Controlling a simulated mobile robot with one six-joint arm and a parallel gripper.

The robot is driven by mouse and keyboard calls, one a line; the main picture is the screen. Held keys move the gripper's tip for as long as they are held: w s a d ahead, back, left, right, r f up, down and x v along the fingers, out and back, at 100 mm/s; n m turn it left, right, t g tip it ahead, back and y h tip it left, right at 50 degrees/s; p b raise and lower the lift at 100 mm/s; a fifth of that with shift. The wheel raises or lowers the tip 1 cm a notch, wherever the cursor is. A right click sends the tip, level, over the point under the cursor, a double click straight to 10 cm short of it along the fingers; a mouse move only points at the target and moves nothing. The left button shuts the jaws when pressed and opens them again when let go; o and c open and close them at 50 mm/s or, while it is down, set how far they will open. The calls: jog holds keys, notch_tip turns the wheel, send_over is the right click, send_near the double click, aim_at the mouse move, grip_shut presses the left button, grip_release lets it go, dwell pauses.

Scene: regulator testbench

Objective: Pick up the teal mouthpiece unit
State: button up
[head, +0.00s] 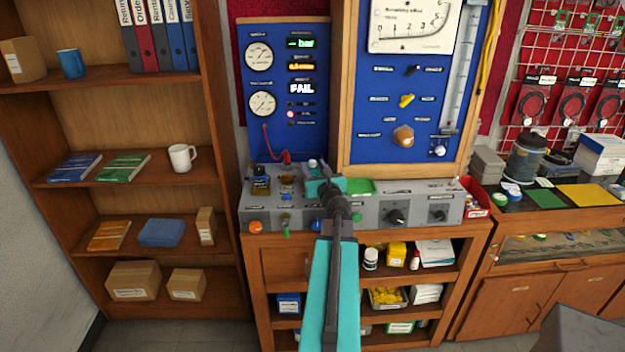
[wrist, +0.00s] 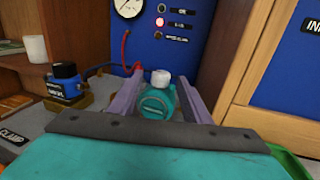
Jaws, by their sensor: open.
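The teal mouthpiece unit (wrist: 157,104) has a rounded teal body with a white cap on top and stands upright on the bench. In the wrist view it is between the two spread fingers of my gripper (wrist: 160,78), with a gap visible at its sides. My gripper is open; whether the fingers touch the unit cannot be told. In the head view my gripper (head: 320,181) is over the grey bench top (head: 400,187) and hides most of the unit; its white cap (head: 312,163) shows just beyond.
A dark blue unit with a black top (wrist: 65,82) stands to the left on the bench. A red hose fitting (head: 286,157) is close behind-left. The blue gauge panel (head: 287,90) rises behind. A green tray (head: 358,187) lies to the right.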

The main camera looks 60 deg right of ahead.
dwell(0.3)
jog(key=shift+p+x, duration=0.95)
jog(key=shift+x, duration=0.7)
jog(key=shift+p+x, duration=0.3)
jog(key=shift+x, duration=0.65)
grip_shut()
